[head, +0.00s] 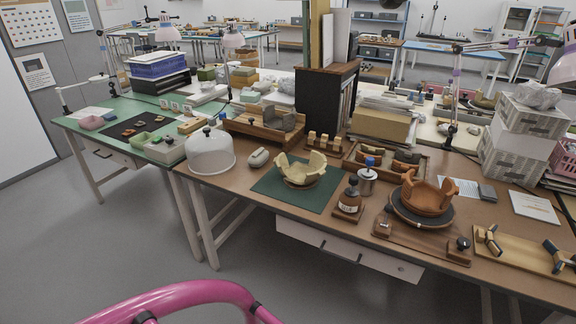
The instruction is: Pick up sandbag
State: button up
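A small pale grey pillow-shaped thing (259,157), which looks like the sandbag, lies on the brown worktable (232,192). It sits between the clear dome (210,152) and the green mat (268,186), apart from both. Nothing covers it in the head view. My gripper is not in view.
A cream broken bowl (301,172) stands on the green mat. A dark bottle (351,196) and an orange broken bowl (427,196) on a round stand are to the right. The floor (130,230) in front is open.

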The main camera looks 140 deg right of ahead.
aim_at(258, 157)
jog(key=l+z, duration=0.15)
jog(key=z, duration=5.25)
jog(key=j+z, duration=0.35)
jog(key=j, duration=0.25)
jog(key=j+z, duration=0.35)
jog(key=j, duration=1.3)
jog(key=j+z, duration=0.15)
jog(key=j, duration=0.85)
jog(key=k, duration=0.05)
